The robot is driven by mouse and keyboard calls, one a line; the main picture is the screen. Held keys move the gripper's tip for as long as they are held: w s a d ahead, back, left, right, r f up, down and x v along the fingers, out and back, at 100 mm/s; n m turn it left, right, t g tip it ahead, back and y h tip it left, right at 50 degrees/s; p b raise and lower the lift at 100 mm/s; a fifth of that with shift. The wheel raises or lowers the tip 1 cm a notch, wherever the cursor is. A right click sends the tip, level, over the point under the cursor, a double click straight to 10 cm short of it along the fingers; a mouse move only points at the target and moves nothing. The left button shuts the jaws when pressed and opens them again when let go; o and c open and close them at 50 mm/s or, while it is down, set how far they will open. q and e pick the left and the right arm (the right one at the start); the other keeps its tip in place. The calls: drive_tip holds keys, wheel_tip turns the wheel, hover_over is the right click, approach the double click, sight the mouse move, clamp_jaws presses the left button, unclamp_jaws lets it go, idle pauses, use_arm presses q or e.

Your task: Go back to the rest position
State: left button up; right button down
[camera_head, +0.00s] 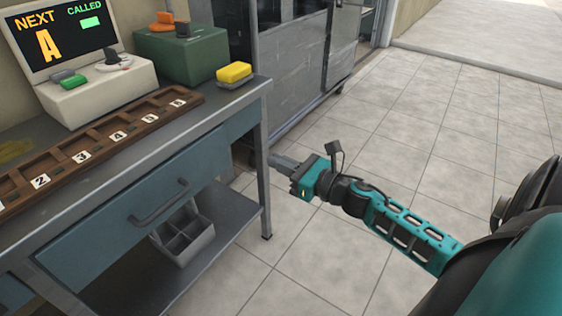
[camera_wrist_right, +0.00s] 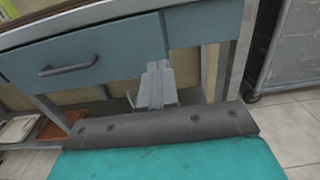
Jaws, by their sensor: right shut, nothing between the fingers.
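My right gripper (camera_head: 284,164) is at the right end of the metal table (camera_head: 262,82), below the height of its top and close to the table's right front leg. Its fingers are together with nothing between them, and they also show in the right wrist view (camera_wrist_right: 157,84), pointing toward the table's drawer front. I cannot tell the exact gap between fingertips and table. My right arm reaches in from the lower right. My left gripper is not in view.
On the table are a screen (camera_head: 60,36), a wooden tray (camera_head: 60,167) with numbered compartments, a green box (camera_head: 180,55) and a yellow sponge-like block (camera_head: 234,73). A blue drawer (camera_head: 120,225) and a grey divided bin (camera_head: 183,235) are below. The tiled floor at right is clear.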

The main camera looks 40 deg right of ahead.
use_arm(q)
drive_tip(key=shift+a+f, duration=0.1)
use_arm(e)
drive_tip(key=shift+s, duration=0.2)
drive_tip(key=s+a+f+n+g+h, duration=0.1)
drive_tip(key=s+a+f+n+g, duration=0.2)
drive_tip(key=s+a+f+n, duration=1)
drive_tip(key=s+a+r+n+g+h, duration=0.1)
drive_tip(key=a+r+n+g, duration=0.35)
drive_tip(key=n, duration=1.75)
use_arm(q)
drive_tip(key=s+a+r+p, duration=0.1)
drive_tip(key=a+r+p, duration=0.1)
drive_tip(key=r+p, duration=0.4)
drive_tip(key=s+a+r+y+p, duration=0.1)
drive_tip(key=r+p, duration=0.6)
drive_tip(key=p, duration=0.6)
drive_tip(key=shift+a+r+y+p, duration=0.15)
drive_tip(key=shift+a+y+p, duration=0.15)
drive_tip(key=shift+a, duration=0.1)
use_arm(e)
wheel_tip(320, 180, up, 12)
drive_tip(key=s+d+t+h, duration=0.1)
drive_tip(key=s+d, duration=0.1)
drive_tip(key=shift+f+h, duration=0.15)
drive_tip(key=shift+h, duration=0.15)
drive_tip(key=shift+d, duration=0.1)
